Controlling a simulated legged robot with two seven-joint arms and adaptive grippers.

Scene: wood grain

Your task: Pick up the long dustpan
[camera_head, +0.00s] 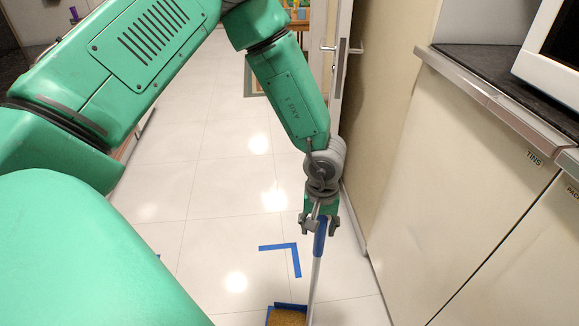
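The long dustpan has a blue handle grip (320,238) on a thin pale pole, standing nearly upright in the lower middle of the head view. The pole runs down to a blue-edged pan (290,305) with a brown-orange surface, cut off by the bottom edge. My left gripper (319,226) points down at the top of the handle. Its fingers look spread, one on each side of the blue grip, with the grip between them. Whether they touch it is hard to see. My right gripper is out of view.
Cabinets (480,150) with a dark worktop and a white appliance (553,45) stand on the right. A blue corner mark (294,247) lies on the pale tiled floor (215,200), which is mostly clear.

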